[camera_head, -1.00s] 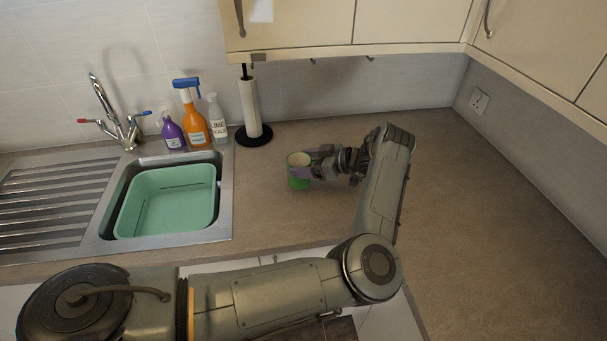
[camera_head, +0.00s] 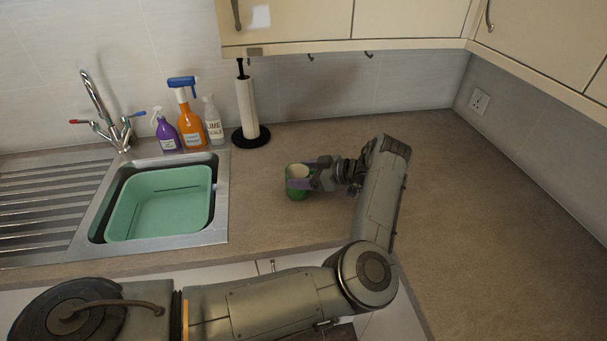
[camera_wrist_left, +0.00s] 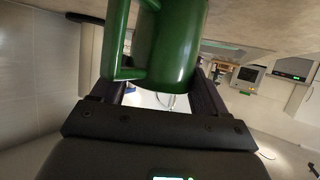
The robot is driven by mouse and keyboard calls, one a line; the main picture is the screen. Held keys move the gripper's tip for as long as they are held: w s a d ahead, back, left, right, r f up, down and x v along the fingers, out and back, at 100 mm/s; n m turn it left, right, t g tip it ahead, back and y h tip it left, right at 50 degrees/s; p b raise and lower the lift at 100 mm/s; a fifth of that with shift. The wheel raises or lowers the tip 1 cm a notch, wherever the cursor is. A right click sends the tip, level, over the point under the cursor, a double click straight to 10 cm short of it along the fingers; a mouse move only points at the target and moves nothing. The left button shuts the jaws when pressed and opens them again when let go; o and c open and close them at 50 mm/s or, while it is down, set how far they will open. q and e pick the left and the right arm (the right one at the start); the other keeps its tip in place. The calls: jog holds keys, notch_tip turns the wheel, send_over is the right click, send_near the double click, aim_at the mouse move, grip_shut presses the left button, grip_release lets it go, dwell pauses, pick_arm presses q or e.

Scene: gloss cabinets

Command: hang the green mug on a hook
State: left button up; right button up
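The green mug (camera_head: 297,194) has a pale inside and stands upright over the worktop, right of the sink. Whether its base touches the worktop is unclear. My left gripper (camera_head: 304,178) comes from the right and is shut on the mug, with its purple fingers on either side. In the left wrist view the mug (camera_wrist_left: 170,50) and its handle (camera_wrist_left: 116,40) show between the fingers. Two small dark hooks, a left one (camera_head: 310,58) and a right one (camera_head: 369,54), hang beneath the wall cabinet. My right gripper is not in view.
A paper towel holder (camera_head: 247,108) stands behind and left of the mug, near several bottles (camera_head: 190,128). The sink holds a green basin (camera_head: 160,208). The wall cabinet (camera_head: 290,22) overhangs the back. The worktop (camera_head: 470,220) at right is clear.

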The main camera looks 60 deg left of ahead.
pick_arm(q)
jog(key=o, duration=0.4)
jog(key=shift+r, duration=0.15)
jog(key=shift+b+v, duration=0.85)
jog(key=shift+v, duration=5.1)
